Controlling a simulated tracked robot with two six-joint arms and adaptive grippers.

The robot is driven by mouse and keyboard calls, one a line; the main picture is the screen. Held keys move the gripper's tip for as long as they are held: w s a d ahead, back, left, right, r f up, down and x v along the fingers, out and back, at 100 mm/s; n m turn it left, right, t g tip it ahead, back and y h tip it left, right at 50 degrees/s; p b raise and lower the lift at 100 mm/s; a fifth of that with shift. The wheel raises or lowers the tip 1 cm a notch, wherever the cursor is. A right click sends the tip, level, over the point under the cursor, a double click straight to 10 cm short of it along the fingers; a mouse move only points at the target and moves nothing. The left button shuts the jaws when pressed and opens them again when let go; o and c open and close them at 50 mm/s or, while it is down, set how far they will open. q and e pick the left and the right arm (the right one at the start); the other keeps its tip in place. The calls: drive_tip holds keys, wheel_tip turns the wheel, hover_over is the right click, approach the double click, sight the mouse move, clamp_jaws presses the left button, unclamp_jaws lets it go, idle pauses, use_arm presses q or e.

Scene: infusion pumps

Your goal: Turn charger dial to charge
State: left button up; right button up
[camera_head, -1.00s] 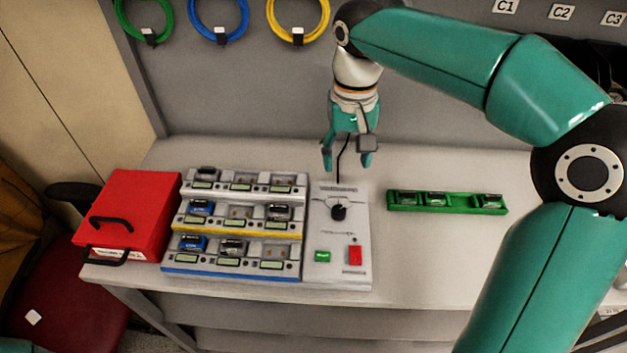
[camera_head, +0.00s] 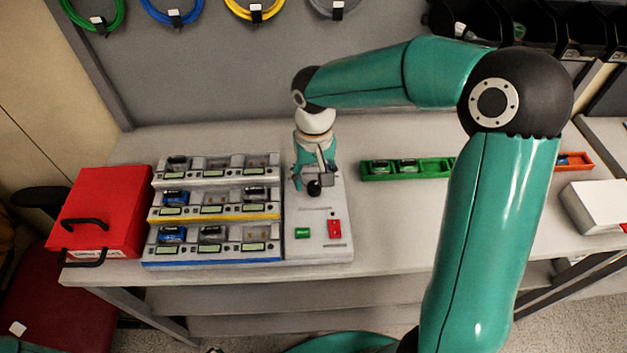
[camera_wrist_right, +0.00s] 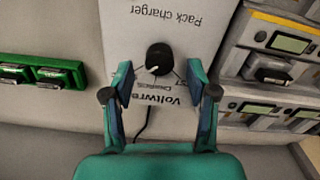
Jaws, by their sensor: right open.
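The charger dial (camera_head: 314,188) is a round black knob on the light grey charger panel (camera_head: 318,250). The dial also shows in the right wrist view (camera_wrist_right: 159,57), with a white pointer line toward its lower left there. My right gripper (camera_head: 312,182) is right over the dial in the head view. In the right wrist view the gripper (camera_wrist_right: 160,85) is open, with one finger on each side of the dial's line and nothing between the tips; the dial is just beyond them. Whether the fingers touch it cannot be told. My left gripper is not in view.
The tiered charger bays (camera_head: 213,246) with several packs stand left of the panel. A green button (camera_head: 302,233) and a red switch (camera_head: 334,228) are on the panel's front. A red case (camera_head: 104,205) is far left. A green tray (camera_head: 378,172) lies right.

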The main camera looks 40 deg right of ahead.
drive_tip(key=shift+f, duration=1.05)
clamp_jaws()
